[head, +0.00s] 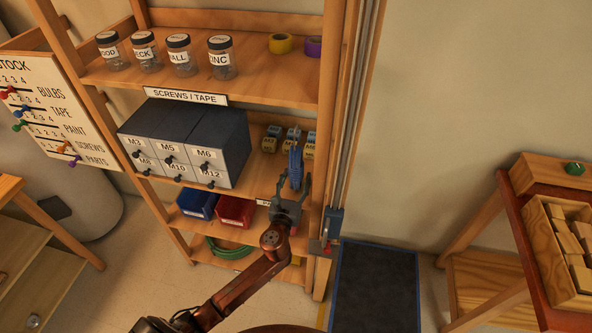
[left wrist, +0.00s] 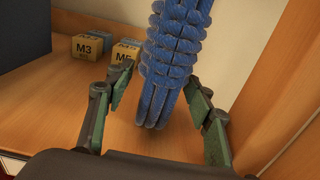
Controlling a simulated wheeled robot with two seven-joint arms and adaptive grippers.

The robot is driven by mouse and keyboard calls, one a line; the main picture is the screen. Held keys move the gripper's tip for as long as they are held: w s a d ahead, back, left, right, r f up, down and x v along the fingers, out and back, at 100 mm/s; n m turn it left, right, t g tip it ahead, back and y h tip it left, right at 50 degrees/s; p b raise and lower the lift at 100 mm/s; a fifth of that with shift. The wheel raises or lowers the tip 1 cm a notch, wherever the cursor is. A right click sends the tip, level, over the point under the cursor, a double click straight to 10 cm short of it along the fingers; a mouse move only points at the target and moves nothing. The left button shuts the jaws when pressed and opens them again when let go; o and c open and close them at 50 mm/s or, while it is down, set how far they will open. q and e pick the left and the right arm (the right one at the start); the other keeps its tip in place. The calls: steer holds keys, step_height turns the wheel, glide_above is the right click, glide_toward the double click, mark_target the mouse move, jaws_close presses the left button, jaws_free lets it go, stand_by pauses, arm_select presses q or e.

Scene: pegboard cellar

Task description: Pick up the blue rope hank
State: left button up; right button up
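The blue rope hank (head: 295,168) hangs upright in front of the shelf bay with the small M-labelled boxes; its support is not clear. It fills the upper middle of the left wrist view (left wrist: 172,55), a wrapped bundle with loops below. My left gripper (head: 293,186) is at the hank's lower part. In the left wrist view its green-padded fingers (left wrist: 158,78) are spread, one on each side of the hank, with narrow gaps seeming to show. My right gripper is not in view.
Small boxes (left wrist: 88,46) stand behind the hank, beside a dark drawer cabinet (head: 190,140). The wooden shelf upright (head: 328,120) is close on the right. Blue and red bins (head: 235,211) sit on the shelf below; labelled jars (head: 180,56) stand above.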

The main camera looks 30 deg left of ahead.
arm_select(q)
steer(key=c, duration=1.2)
